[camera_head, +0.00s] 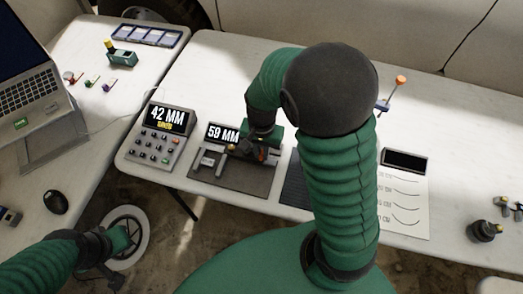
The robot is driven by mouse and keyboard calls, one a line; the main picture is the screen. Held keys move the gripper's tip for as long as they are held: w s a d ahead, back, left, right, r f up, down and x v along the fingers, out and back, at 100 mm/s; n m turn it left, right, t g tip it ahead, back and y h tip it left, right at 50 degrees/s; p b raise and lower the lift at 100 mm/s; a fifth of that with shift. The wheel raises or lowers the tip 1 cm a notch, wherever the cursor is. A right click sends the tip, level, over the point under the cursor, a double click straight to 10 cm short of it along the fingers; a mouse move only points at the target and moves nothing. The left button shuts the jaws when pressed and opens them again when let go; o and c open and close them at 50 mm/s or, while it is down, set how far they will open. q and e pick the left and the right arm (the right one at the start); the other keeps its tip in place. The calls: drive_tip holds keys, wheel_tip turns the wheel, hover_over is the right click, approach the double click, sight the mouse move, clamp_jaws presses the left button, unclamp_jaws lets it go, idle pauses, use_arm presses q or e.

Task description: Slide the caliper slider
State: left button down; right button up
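The caliper (238,158) lies on a dark grey mat (244,180) on the white table, in the middle of the view. Its display (222,133) reads 59 MM. My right gripper (260,151) reaches down at the right part of the caliper, at the slider area. Its fingertips are small and partly covered by my green wrist, so I cannot tell whether they are closed on the slider or only beside it. My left gripper (122,240) is low at the left, away from the caliper; its fingers are not clear.
A keypad box (158,135) reading 42 MM stands just left of the caliper. A laptop (40,105), mouse (55,202) and blue compartment tray (146,35) are on the left table.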

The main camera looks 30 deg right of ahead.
clamp_jaws()
idle(1.0)
drive_tip(key=shift+s+d+r+p, duration=0.25)
drive_tip(key=shift+s+d+p, duration=0.1)
drive_tip(key=shift+p, duration=0.35)
drive_tip(key=shift+f, duration=0.2)
drive_tip(key=shift+s+d, duration=0.1)
drive_tip(key=shift+d, duration=0.05)
drive_tip(key=o, duration=0.5)
unclamp_jaws()
drive_tip(key=shift+o, duration=0.4)
drive_tip(key=shift+f, duration=0.1)
